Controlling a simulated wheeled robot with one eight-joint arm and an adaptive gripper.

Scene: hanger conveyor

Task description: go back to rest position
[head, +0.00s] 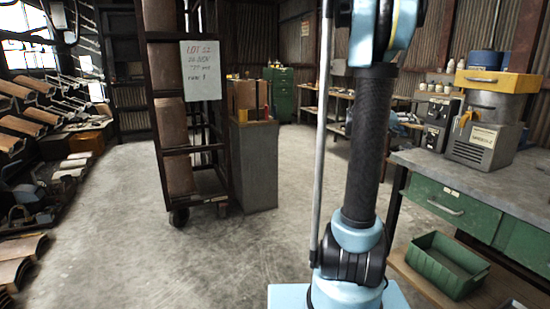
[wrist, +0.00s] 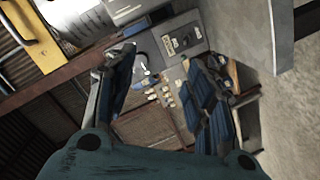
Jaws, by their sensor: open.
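My gripper (wrist: 165,92) shows in the wrist view with its two dark blue fingers spread wide apart. It is open, and nothing is held between the fingers. Beyond the fingers, the wrist view shows a tilted view of the bench equipment and small pale bottles (wrist: 176,92). In the head view my arm rises upright right of centre and leaves the top of the picture, so my gripper is out of that view. The task names no object.
A green-drawered workbench (head: 447,198) stands at the right with a metal dispenser (head: 486,125) on it. A green bin (head: 447,264) sits below. A wheeled rack (head: 162,120) and a grey cabinet (head: 254,165) stand left of my arm. Bare floor (head: 115,240) lies at front left.

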